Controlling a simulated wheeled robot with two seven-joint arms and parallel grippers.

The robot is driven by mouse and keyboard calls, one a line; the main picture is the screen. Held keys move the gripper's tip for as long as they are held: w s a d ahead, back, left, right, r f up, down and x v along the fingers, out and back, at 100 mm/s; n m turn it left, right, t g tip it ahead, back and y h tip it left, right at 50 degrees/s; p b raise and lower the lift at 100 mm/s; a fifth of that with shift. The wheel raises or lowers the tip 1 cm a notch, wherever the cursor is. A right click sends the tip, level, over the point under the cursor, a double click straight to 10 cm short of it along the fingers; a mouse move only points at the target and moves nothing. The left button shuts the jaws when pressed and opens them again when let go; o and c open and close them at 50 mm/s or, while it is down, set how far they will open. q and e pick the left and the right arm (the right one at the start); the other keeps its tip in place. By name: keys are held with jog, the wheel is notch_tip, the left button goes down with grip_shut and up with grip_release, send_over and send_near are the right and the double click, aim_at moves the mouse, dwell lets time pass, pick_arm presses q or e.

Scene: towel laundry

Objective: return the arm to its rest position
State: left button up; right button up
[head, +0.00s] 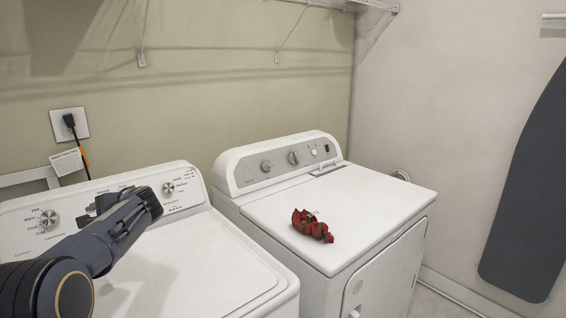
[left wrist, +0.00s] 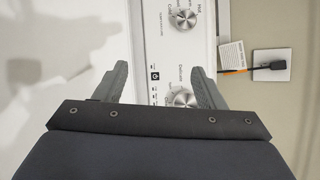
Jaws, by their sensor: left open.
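My left arm reaches in from the left in the head view, above the left-hand washing machine (head: 225,262). My left gripper (head: 93,208) is up near the machine's control panel, with its fingers partly hidden by the wrist. In the left wrist view the two grey fingers of this gripper (left wrist: 160,84) stand apart with nothing between them. The panel with its knobs shows beyond them. My right gripper is in neither view.
A crumpled red cloth (head: 312,225) lies on the white dryer (head: 375,205) at the right. A wall outlet (head: 69,123) with a black plug is behind the washer. A dark ironing board (head: 530,190) is at the right wall. A wire shelf (head: 330,5) is above.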

pick_arm(q)
jog(key=s+d+f+n+h+p, duration=0.1)
jog(key=s+d+f+n+h, duration=0.15)
jog(key=s, duration=0.45)
jog(key=s+d+f+n+h, duration=0.1)
jog(key=s+d+n+h, duration=0.1)
jog(key=s+h, duration=0.35)
jog(key=s+d+f+n+h, duration=0.3)
jog(key=s+d+h, duration=0.1)
jog(key=s+d, duration=0.7)
jog(key=s+d+f+n+t+h+p, duration=0.1)
jog(key=s+d+f+n+h, duration=0.2)
jog(key=s+d, duration=0.8)
jog(key=s+h, duration=0.1)
jog(key=s, duration=0.3)
jog(key=shift+s, duration=0.25)
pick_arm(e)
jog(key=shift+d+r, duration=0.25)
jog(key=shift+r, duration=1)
